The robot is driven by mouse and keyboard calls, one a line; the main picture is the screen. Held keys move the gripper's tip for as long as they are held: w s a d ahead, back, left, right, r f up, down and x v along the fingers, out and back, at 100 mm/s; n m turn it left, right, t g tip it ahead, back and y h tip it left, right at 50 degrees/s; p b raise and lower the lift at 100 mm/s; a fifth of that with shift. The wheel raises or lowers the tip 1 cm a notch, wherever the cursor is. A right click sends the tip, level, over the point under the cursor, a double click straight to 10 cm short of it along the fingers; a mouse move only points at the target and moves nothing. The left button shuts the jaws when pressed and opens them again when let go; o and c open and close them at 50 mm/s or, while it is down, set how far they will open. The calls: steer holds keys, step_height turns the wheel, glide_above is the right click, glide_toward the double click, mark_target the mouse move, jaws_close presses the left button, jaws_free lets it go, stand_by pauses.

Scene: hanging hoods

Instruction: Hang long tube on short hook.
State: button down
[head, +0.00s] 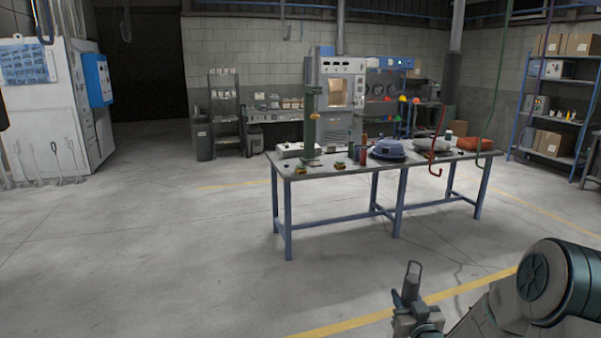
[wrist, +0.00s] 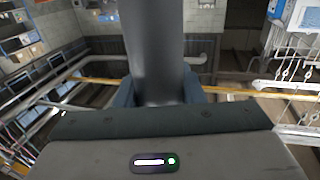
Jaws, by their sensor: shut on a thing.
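My gripper (head: 408,300) is at the bottom of the head view, in front of the table, well short of the hooks. It is shut on a dark grey tube (wrist: 152,45), which runs up between the two fingers in the wrist view.
A workbench (head: 345,175) with blue legs stands ahead, bearing a tall green column (head: 311,125), a blue domed item (head: 389,148) and an orange item (head: 474,144). Shelves (head: 553,95) stand at the right. The floor left of the bench is clear.

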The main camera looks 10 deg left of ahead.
steer(key=s+a+r+n+g+y, duration=0.1)
steer(key=a+r+n+g+y, duration=0.5)
steer(key=r, duration=0.7)
steer(key=s+a+r+n+g+y, duration=0.1)
steer(key=a+r+n+g+y, duration=0.35)
steer(key=r, duration=0.85)
steer(key=s+a+r+n+g+y, duration=0.1)
steer(key=s+a+r+n+g, duration=0.1)
steer(key=s+a+r, duration=0.65)
steer(key=s+a+r+n+g+y, duration=0.1)
steer(key=s+a+r+g, duration=0.2)
steer(key=s+r, duration=1.1)
steer(key=w+a+r+p, duration=0.1)
steer(key=w+a, duration=0.3)
steer(key=w, duration=0.5)
steer(key=shift+r, duration=0.55)
steer(key=shift+w+a+p, duration=0.1)
steer(key=shift+w+p, duration=0.3)
steer(key=shift+p, duration=0.5)
steer(key=shift+w+a, duration=0.1)
